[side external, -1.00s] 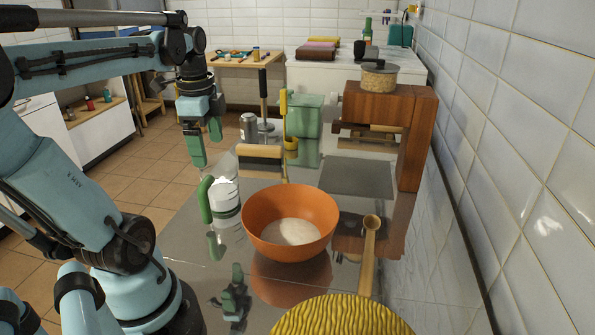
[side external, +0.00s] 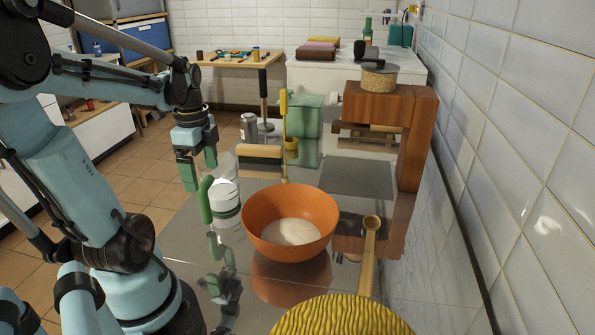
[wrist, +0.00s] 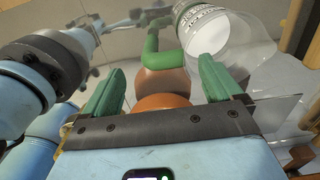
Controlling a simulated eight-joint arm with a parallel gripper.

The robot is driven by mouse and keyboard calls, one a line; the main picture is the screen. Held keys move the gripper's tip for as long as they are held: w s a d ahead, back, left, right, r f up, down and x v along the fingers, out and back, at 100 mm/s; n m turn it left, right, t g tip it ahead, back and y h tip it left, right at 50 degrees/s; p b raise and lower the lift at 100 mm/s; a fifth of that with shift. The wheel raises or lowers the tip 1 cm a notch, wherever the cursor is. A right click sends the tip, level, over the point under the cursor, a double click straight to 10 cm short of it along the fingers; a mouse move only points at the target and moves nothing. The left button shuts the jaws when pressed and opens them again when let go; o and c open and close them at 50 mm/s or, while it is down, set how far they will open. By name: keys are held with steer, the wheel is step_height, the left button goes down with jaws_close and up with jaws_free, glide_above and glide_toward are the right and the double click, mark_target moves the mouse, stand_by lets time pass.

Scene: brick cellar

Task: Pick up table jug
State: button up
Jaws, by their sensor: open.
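The table jug (side external: 227,196) stands upright on the shiny table, with a clear and white body and a green handle on its left side. In the wrist view the jug's body (wrist: 206,22) is at the top right, and its green handle (wrist: 153,45) lies just beyond and between my fingers. My gripper (side external: 200,172) is open and empty, pointing down just above and beside the handle in the side view. Its two green fingers also show in the wrist view (wrist: 160,78), spread apart. I cannot tell whether a finger touches the handle.
An orange bowl (side external: 262,215) with pale contents stands close to the jug's right. A wooden spoon (side external: 368,258) lies right of it, and a yellow ridged item (side external: 345,318) is at the front. A rolling-pin-like item (side external: 260,151), a can (side external: 248,127) and a wooden stand (side external: 416,140) are behind.

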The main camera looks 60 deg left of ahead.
mark_target(205, 181)
steer(key=shift+w+a+f, duration=0.1)
steer(key=shift+f, duration=2.3)
steer(key=c, duration=1.5)
steer(key=shift+r, duration=0.2)
